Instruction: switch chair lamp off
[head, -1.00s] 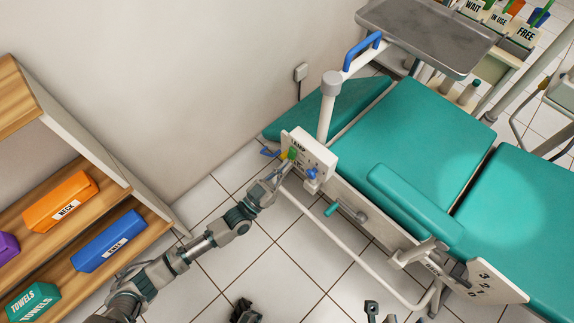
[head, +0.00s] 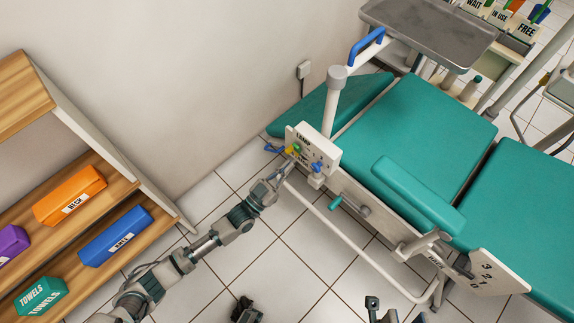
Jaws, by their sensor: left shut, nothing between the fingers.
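The lamp panel (head: 319,146) is a white box with a LAMP label on the side of the teal dental chair (head: 420,125). It carries a green part (head: 296,148), a yellow part and a blue knob (head: 318,168). My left gripper (head: 291,162) is shut and empty, with its fingertips at the panel beside the yellow and green parts. I cannot tell if they touch. The chair seat is evenly lit, with no bright spot on it. My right gripper (head: 381,312) shows only in part at the bottom edge, and its fingers are unclear.
A wooden shelf (head: 110,200) at the left holds orange, blue, purple and teal boxes. A grey tray (head: 430,30) is above the chair's head end. A white rail (head: 350,250) runs below the chair.

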